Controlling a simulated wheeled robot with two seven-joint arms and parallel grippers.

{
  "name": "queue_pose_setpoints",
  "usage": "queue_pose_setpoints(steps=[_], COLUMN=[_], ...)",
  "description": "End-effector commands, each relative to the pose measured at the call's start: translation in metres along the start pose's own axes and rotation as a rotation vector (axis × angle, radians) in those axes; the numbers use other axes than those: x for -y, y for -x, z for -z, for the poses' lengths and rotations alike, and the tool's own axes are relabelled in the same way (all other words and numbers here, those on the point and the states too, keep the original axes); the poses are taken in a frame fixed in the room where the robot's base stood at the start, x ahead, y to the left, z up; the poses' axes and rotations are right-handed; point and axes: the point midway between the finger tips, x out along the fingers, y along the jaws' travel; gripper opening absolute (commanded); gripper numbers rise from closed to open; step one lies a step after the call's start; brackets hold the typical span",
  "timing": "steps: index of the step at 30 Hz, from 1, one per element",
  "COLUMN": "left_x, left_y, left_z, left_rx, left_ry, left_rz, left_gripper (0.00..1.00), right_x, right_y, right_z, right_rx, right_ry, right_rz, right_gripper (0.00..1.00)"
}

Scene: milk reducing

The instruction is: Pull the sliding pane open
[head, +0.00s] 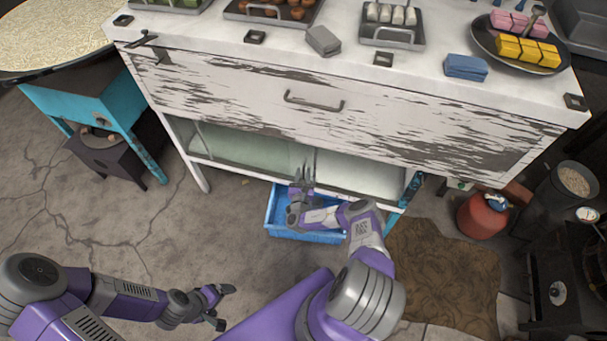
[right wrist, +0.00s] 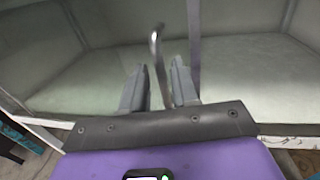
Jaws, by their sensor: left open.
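The white cabinet has a low glazed front with a greenish left pane (head: 245,152) and a paler right pane (head: 350,172). My right gripper (head: 303,174) is at the middle of this front, near where the panes meet. In the right wrist view, a thin upright metal handle (right wrist: 157,55) stands between the fingers of my right gripper (right wrist: 158,88), just left of a vertical pane edge (right wrist: 193,45). The fingers are apart, with gaps beside the handle. My left gripper (head: 219,306) is open and empty, low over the floor, away from the cabinet.
A blue crate (head: 275,222) sits on the floor under my right forearm. A drawer with a metal handle (head: 313,102) is above the panes. A red gas bottle (head: 482,215) and a brown mat (head: 445,270) are on the right. The floor at left is mostly clear.

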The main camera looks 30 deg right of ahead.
Motion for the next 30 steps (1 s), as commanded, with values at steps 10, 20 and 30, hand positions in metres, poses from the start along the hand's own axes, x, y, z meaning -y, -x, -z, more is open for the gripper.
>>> queue_pose_setpoints(steps=[10,20,30], left_x=[0.0,-0.006,-0.008], left_y=[0.001,0.017,0.022], left_z=[0.0,-0.001,-0.001], left_rx=[0.0,0.0,0.0], left_ry=[0.0,0.0,0.0], left_rz=[0.0,0.0,0.0], left_gripper=[0.86,0.86,0.86], right_x=[0.001,0.001,0.001], right_y=[0.001,0.049,0.076], right_z=[-0.001,-0.002,-0.001], right_rx=[0.002,-0.002,0.002], right_ry=[0.0,-0.001,0.0], right_rz=[0.002,0.003,0.002], right_gripper=[0.37,0.37,0.37])
